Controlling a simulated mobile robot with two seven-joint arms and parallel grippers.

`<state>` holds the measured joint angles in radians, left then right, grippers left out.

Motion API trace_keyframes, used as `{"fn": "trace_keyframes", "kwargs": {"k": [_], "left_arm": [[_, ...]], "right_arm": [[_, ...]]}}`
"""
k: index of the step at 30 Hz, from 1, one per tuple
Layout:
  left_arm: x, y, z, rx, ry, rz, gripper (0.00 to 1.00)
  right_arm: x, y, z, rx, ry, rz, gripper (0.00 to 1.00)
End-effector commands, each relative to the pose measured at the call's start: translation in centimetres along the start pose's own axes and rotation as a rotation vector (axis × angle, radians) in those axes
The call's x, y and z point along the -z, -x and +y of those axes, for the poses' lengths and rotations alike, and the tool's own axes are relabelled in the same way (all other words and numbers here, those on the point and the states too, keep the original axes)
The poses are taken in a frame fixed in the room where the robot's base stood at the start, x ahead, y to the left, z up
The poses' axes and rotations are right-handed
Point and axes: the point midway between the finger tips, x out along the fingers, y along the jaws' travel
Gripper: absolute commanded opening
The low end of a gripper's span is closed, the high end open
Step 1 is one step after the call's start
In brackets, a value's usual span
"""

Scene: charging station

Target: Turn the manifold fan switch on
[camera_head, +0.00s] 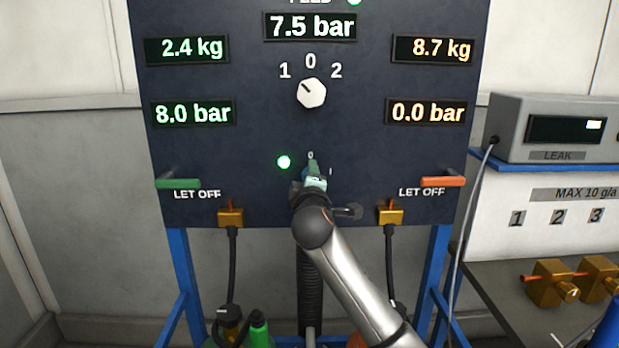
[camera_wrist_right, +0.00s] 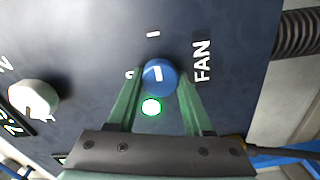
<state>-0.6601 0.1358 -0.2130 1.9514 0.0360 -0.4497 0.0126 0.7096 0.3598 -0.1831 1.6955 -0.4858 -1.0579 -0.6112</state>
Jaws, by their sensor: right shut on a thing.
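The fan switch (camera_wrist_right: 160,77) is a round blue knob with a white mark, on the dark panel beside the word FAN. A 0 and a 1 are printed around it; I cannot tell exactly which one its mark points to. A lamp (camera_wrist_right: 151,107) next to it glows green; it also shows in the head view (camera_head: 284,162). My right gripper (camera_wrist_right: 162,78) has its green fingers on either side of the knob and is shut on it. In the head view my right gripper (camera_head: 315,180) hides most of the knob. My left gripper is not in view.
A white selector knob (camera_head: 311,93) marked 1, 0, 2 sits higher on the panel (camera_head: 250,120). A green lever (camera_head: 178,184) and an orange lever (camera_head: 442,182) stick out at the sides. A grey leak meter (camera_head: 552,130) stands on the right.

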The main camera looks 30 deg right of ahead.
Motion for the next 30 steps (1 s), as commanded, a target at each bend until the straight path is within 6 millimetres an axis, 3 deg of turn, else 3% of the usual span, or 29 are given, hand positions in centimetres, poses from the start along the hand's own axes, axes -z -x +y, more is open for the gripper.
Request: {"fn": "trace_keyframes", "kwargs": {"k": [2, 3, 10, 20, 26, 30], "left_arm": [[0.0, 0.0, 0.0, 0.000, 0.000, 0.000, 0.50], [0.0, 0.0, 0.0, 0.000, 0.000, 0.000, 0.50], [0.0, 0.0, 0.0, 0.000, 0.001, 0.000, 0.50], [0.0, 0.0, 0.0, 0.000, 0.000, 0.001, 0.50], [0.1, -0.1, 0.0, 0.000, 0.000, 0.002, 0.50], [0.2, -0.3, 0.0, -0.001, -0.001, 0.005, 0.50]], "right_arm": [[0.0, 0.0, -0.1, 0.004, -0.004, 0.001, 0.00], [0.0, 0.0, -0.1, 0.004, -0.004, 0.001, 0.55], [0.0, 0.0, -0.1, 0.002, -0.002, 0.000, 0.81], [0.0, 0.3, 0.0, 0.001, -0.001, 0.001, 0.81], [0.0, 2.6, -0.1, 0.000, -0.002, 0.003, 0.81], [0.0, 5.3, -0.1, 0.001, -0.003, 0.003, 0.81]]}}
